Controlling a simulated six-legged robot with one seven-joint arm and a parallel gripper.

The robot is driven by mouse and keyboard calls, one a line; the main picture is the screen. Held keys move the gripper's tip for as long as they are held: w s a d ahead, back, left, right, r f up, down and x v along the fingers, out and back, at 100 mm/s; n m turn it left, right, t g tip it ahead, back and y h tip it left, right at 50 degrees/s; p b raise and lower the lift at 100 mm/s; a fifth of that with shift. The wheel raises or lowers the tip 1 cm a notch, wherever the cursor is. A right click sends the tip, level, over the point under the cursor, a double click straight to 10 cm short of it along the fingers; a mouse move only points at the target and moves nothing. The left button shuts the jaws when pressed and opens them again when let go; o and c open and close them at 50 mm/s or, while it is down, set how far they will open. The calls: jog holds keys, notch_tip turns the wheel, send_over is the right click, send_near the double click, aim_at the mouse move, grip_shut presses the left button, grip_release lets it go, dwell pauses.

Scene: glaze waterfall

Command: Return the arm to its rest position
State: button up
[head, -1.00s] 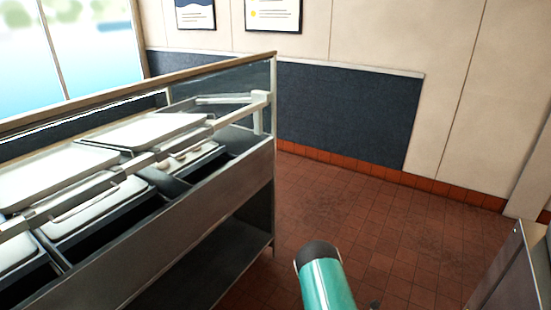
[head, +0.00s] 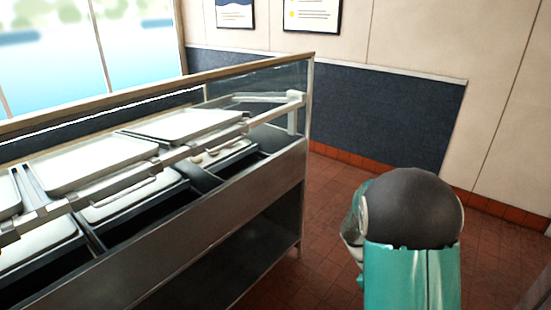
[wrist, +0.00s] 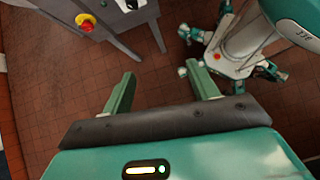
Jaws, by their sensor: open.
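My gripper (wrist: 163,98) shows in the wrist view with its two green fingers spread apart and nothing between them. It hangs over the red-brown tiled floor (wrist: 160,75). In the head view my teal arm with its dark rounded joint stands at the lower right, and the gripper itself is not visible there. Part of my own teal and white body and legs shows at the upper right of the wrist view.
A metal serving counter (head: 240,190) with several trays (head: 95,163) and a glass guard fills the left of the head view. A grey stand (wrist: 120,30) with a red and yellow button (wrist: 86,21) is at the wrist view's upper left. Some tiled floor (head: 325,200) is clear.

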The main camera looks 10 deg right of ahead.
jog(key=s+a+r+m+t+y, duration=0.2)
jog(key=s+a+r+t, duration=0.3)
jog(key=a+r, duration=0.4)
jog(key=s+a+r+m+t+y, duration=0.3)
jog(key=s+a+r+m+t, duration=0.2)
jog(key=a+r, duration=0.4)
notch_tip(320, 180, up, 4)
jog(key=shift+s+a+m+t, duration=0.3)
jog(key=shift+s+a+t, duration=0.1)
jog(key=shift+t, duration=0.5)
jog(key=c, duration=0.5)
jog(key=shift+d, duration=0.1)
jog(key=shift+d, duration=0.1)
